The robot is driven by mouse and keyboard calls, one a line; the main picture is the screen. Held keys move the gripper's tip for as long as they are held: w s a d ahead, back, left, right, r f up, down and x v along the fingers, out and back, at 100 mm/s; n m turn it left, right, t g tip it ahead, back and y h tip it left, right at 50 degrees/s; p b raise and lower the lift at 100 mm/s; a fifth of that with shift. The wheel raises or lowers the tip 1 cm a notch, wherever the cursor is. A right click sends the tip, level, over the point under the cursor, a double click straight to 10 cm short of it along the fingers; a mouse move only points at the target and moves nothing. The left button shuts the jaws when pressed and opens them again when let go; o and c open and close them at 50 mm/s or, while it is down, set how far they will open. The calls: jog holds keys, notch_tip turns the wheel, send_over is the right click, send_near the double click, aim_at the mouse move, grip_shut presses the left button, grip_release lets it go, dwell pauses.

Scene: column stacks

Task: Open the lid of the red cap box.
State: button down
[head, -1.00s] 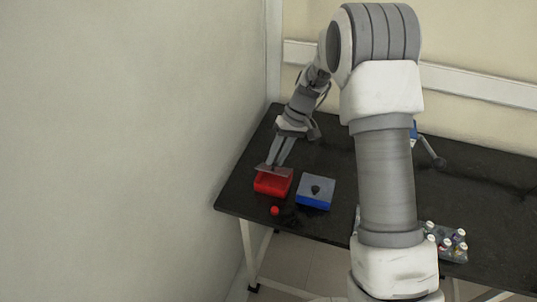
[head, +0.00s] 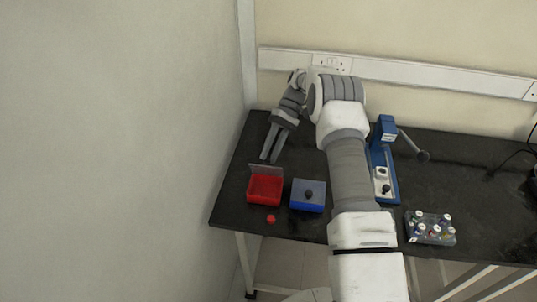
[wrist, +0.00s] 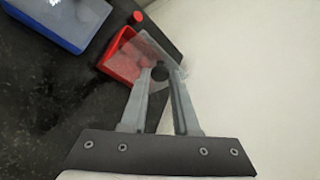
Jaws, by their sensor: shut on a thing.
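The red cap box (head: 265,190) stands near the left end of the black table. Its grey, see-through lid (head: 266,170) is raised and stands about upright along the box's back edge. The red inside shows in the head view. My gripper (head: 268,159) is behind the lid at its top. In the wrist view, my gripper (wrist: 158,73) has its fingers either side of the lid's dark knob and is shut on it. The lid (wrist: 168,57) covers part of the red box (wrist: 122,58) there.
A blue box (head: 307,196) with a grey lid and dark knob stands just right. A red cap (head: 271,218) lies in front of the red box. A blue press with a lever (head: 385,160) and a rack of vials (head: 430,228) are farther right. A wall is at left.

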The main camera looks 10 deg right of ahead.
jog(key=shift+w+d+f+g, duration=0.15)
jog(key=shift+w+g, duration=0.1)
jog(key=shift+g, duration=0.15)
jog(key=shift+w, duration=0.1)
dwell(0.3)
jog(key=c, duration=0.7)
grip_release()
jog(key=shift+o, duration=0.2)
jog(key=s+d+r+p, duration=0.1)
jog(key=s+d+r, duration=0.4)
jog(key=d+r, duration=0.5)
jog(key=shift+s+r, duration=0.3)
jog(key=shift+r, duration=0.25)
